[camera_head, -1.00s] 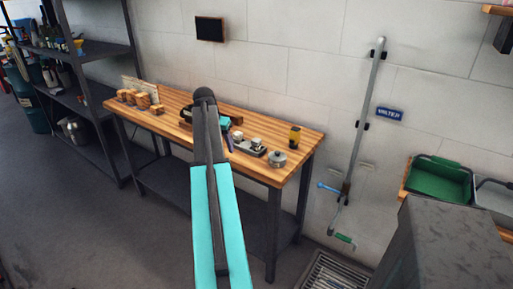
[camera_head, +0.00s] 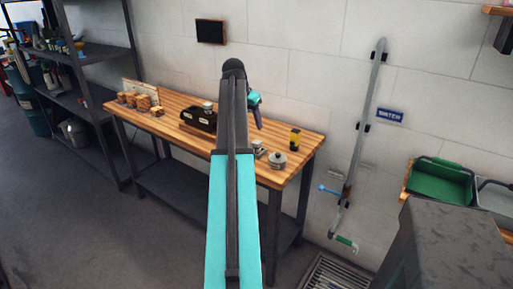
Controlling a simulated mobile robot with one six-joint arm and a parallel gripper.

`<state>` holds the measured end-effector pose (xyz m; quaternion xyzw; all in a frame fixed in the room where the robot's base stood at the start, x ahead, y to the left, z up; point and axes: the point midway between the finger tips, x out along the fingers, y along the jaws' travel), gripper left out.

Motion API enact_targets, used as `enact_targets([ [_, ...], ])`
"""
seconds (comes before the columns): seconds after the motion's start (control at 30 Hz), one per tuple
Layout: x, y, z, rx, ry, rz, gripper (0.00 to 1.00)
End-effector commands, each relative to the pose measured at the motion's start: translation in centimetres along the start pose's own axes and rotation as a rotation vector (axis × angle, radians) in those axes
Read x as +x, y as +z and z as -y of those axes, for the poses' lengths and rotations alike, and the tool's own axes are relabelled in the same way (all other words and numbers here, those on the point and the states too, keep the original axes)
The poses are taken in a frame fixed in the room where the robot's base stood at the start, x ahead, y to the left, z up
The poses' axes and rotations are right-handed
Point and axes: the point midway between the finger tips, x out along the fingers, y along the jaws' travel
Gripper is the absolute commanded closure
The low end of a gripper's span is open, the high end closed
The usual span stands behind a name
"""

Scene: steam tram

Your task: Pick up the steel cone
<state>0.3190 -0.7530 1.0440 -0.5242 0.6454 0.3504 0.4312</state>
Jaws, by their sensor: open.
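My gripper (camera_head: 258,120) hangs at the end of my teal arm, dark and small, over the middle of the wooden workbench (camera_head: 182,101). It is open, with nothing seen between its fingers. I cannot clearly pick out a steel cone. A round grey metal piece with a small knob (camera_head: 278,160) sits at the front right of the bench, right of and below my gripper. A smaller grey piece (camera_head: 258,149) shows beside my arm, partly hidden by it. My arm covers the middle of the bench top.
A black box (camera_head: 197,119) with a grey round part on top stands left of my arm. A yellow and black item (camera_head: 294,139) is at the bench's right end. Wooden blocks (camera_head: 142,102) stand at the left. A grey cabinet (camera_head: 440,250) fills the lower right.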

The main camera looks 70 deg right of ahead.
Motion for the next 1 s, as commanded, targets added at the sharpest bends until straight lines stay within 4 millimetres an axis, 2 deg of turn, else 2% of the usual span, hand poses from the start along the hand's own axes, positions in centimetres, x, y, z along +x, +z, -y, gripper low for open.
enact_targets([
  [0.6, 7.2, 0.0, 0.0, 0.0, 0.001, 0.001, 0.46],
  [0.77, 8.0, 0.0, 0.0, 0.0, -0.001, -0.001, 0.46],
  [1.0, 8.0, 0.0, 0.0, 0.0, -0.001, -0.001, 0.46],
])
